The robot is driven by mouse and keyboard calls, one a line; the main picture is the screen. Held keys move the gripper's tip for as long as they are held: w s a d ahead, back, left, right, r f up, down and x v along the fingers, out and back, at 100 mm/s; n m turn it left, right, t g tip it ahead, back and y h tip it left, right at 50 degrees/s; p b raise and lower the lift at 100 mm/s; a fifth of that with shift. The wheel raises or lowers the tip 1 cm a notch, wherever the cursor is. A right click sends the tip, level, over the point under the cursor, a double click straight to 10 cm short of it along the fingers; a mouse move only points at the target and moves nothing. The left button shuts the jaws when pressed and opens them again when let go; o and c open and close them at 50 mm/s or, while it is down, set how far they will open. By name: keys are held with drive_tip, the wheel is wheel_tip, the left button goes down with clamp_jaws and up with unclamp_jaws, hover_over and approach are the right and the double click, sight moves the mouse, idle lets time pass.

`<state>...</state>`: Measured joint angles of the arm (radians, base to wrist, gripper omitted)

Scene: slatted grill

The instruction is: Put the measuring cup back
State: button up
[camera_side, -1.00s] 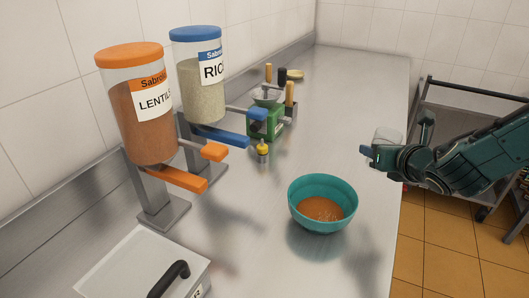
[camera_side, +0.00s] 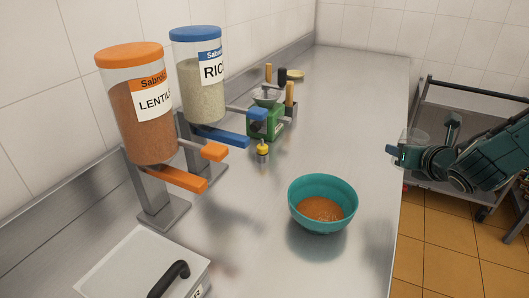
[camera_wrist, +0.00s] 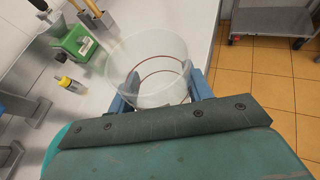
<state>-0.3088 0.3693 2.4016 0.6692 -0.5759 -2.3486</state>
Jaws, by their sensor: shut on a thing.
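A clear measuring cup (camera_side: 413,139) is held between the fingers of my gripper (camera_side: 398,156), at the right edge of the steel counter and above it. In the wrist view the cup (camera_wrist: 150,62) shows its round open rim and a dark ring line, and looks empty. My gripper (camera_wrist: 160,98) is shut on it, with a finger on each side. A teal bowl (camera_side: 323,205) with orange lentils in it stands on the counter, left of and below my gripper.
A lentil dispenser (camera_side: 144,125) and a rice dispenser (camera_side: 204,95) stand along the wall at left. A white-lidded box (camera_side: 135,268) is at the front left. A metal trolley (camera_side: 455,190) stands beyond the counter edge. The counter's right side is clear.

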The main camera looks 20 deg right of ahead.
sight(408, 130)
drive_tip(key=shift+r, duration=2.6)
drive_tip(key=s+a+n+y, duration=0.3)
drive_tip(key=a, duration=0.9)
drive_tip(key=s+a+n+y, duration=0.3)
drive_tip(key=a, duration=0.8)
drive_tip(key=s+a+n+y, duration=0.3)
drive_tip(key=s+a, duration=0.1)
drive_tip(key=a, duration=0.8)
wheel_tip(408, 130, down, 8)
drive_tip(key=shift+w+f, duration=0.1)
drive_tip(key=shift+f, duration=3.2)
drive_tip(key=shift+f, duration=0.6)
